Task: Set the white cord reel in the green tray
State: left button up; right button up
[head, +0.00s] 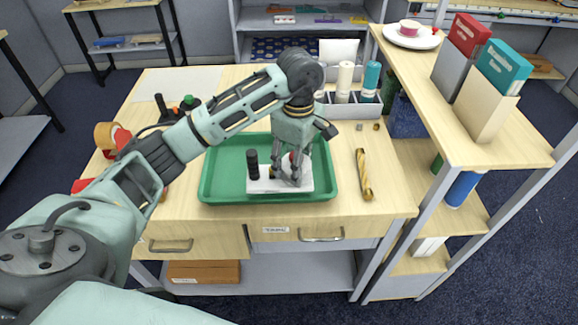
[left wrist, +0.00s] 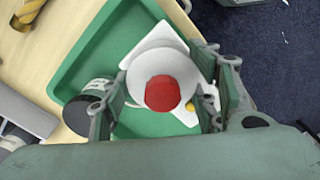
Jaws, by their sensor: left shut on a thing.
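The green tray (head: 210,180) lies on the wooden table; it also shows in the left wrist view (left wrist: 85,60). My left gripper (head: 288,180) points down into the tray from above. In the left wrist view its fingers (left wrist: 165,108) stand on both sides of the round white cord reel (left wrist: 147,62), which has a red round top, and are shut on it. A flat white plate (head: 262,187) lies in the tray beneath the reel. The fingers hide part of the reel in the head view, and I cannot tell whether it touches the plate. My right gripper is not in view.
A black cylinder (head: 252,163) stands in the tray left of my gripper. A yellow twisted tool (head: 364,175) lies right of the tray. A grey organiser (head: 368,108) stands behind. A shelf unit (head: 470,140) rises on the right; orange tape (head: 105,137) is on the left.

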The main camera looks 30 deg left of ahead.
aim_at(291, 167)
pick_arm(q)
jog(key=shift+w+a+f+p, duration=0.15)
jog(key=shift+w+a+f, duration=0.3)
jog(key=shift+a, duration=0.15)
jog(key=shift+w+a+f+p, duration=0.15)
jog(key=shift+w+a+f, duration=0.25)
jog(key=shift+a, duration=0.2)
notch_tip(291, 167, down, 3)
jog(key=shift+f+p, duration=0.1)
jog(key=shift+p, duration=0.65)
jog(key=shift+f, duration=0.45)
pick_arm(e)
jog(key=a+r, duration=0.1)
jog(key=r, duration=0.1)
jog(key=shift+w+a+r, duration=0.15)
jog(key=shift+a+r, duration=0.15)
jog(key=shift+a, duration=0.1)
pick_arm(q)
jog(key=shift+f, duration=0.1)
jog(key=o, duration=1.4)
jog(key=shift+c, duration=0.2)
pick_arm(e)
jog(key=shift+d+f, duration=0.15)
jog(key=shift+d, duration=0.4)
